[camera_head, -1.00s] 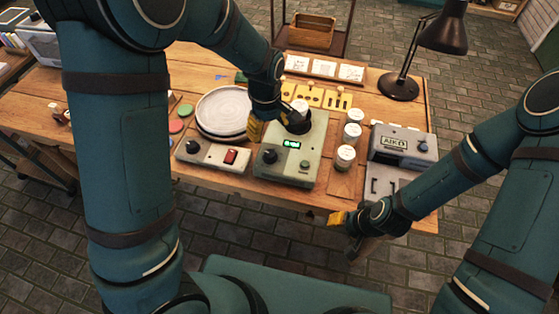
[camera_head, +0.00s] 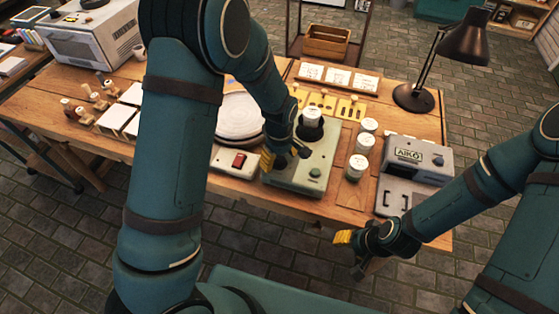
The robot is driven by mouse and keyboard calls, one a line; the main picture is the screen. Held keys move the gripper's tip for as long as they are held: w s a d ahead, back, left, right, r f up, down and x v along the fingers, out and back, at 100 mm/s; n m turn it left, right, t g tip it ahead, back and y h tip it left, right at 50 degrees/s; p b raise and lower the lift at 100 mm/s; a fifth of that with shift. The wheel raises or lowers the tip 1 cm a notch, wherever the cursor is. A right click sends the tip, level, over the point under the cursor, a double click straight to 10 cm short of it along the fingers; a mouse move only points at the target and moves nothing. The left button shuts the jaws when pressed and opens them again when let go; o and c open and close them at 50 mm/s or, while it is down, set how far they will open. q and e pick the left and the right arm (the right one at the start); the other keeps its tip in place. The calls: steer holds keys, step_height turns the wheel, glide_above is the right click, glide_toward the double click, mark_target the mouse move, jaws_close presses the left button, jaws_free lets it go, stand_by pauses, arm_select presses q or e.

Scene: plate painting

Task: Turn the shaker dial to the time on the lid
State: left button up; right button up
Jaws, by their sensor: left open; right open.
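The shaker (camera_head: 325,157) is a grey-green box on the table. A jar with a white lid (camera_head: 312,111) stands in its black holder (camera_head: 309,130) at the back. Its green button (camera_head: 315,173) shows at the front right. My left gripper (camera_head: 285,157) is open at the shaker's front left, and it hides the dial and the display. I cannot tell whether its fingers touch the dial. The writing on the lid is too small to read. My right gripper (camera_head: 350,249) is open and empty, in front of the table's front edge.
Three lidded jars (camera_head: 363,144) stand right of the shaker, near the grey AIKO machine (camera_head: 417,160). A box with a red switch (camera_head: 239,160) and a pale plate (camera_head: 239,117) lie left, partly behind my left arm. A desk lamp (camera_head: 413,97) stands at the back right.

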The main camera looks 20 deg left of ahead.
arm_select(q)
steer(key=shift+f, duration=0.45)
jaws_close()
